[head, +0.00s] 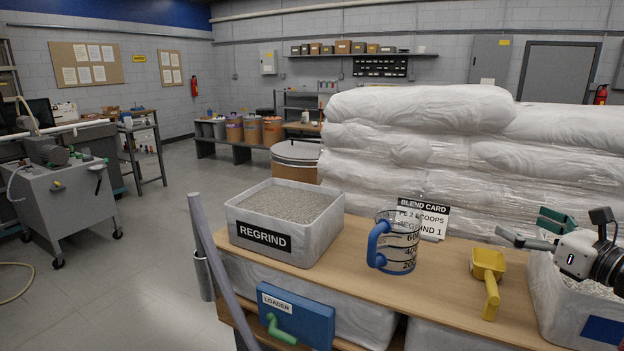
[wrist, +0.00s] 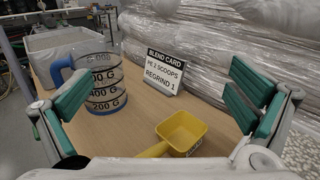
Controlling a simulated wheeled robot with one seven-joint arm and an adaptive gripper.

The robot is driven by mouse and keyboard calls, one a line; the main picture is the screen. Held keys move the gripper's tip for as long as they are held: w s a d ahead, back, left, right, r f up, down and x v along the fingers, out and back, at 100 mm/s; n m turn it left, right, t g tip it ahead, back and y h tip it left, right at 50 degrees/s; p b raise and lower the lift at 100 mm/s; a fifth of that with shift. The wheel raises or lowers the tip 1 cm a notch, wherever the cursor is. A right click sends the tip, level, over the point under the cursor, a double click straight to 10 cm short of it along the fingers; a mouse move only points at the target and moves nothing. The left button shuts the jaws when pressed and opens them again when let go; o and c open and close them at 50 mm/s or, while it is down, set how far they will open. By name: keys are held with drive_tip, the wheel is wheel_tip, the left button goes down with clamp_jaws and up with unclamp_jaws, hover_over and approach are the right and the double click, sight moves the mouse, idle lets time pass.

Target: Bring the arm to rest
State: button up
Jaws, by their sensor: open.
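My gripper (head: 527,227) is at the right of the head view, above the right-hand tub, with its fingers pointing left over the bench. In the wrist view my gripper (wrist: 155,92) has its two green-padded fingers spread wide, with nothing held between them. The yellow scoop (head: 488,264) lies on the bench, apart from the gripper; it also shows low in the wrist view (wrist: 184,131). A clear measuring jug (head: 401,246) with a blue handle stands upright left of the scoop, also in the wrist view (wrist: 98,83).
A REGRIND tub (head: 263,242) of pellets stands at the bench's left. A second pellet tub (head: 563,318) is under my gripper. The blend card (head: 424,218) stands behind the jug. Wrapped sacks (head: 420,145) are stacked behind the bench (head: 440,292). Open floor (head: 150,270) lies left.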

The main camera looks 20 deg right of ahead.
drive_tip(key=w+a+f+n+g+y+b, duration=0.1)
drive_tip(key=w+a+n+g+y, duration=0.2)
drive_tip(key=a, duration=0.5)
drive_tip(key=w+a+f+n+g+y+b, duration=0.1)
drive_tip(key=w+a+n+g+y, duration=0.15)
drive_tip(key=a+n, duration=0.4)
drive_tip(key=w+a+n+g+y+b, duration=0.1)
drive_tip(key=w+a+n+g+y, duration=0.2)
drive_tip(key=a, duration=0.7)
drive_tip(key=s+a+f+n+g+b, duration=0.1)
drive_tip(key=a+f+n+g, duration=0.1)
drive_tip(key=a+n, duration=0.3)
drive_tip(key=s+a+f+n+g+b, duration=0.1)
drive_tip(key=s+a+f+n+g, duration=0.15)
drive_tip(key=a, duration=0.45)
drive_tip(key=s+a+f+n+h+b, duration=0.1)
drive_tip(key=s+f+n+h+b, duration=0.1)
drive_tip(key=n, duration=0.6)
drive_tip(key=s+a+f+n+h+b, duration=0.2)
drive_tip(key=s+n+h, duration=0.2)
drive_tip(key=n, duration=0.4)
drive_tip(key=shift+a+f+h+b, duration=0.2)
drive_tip(key=shift+a+h+b, duration=0.15)
drive_tip(key=shift+h, duration=0.4)
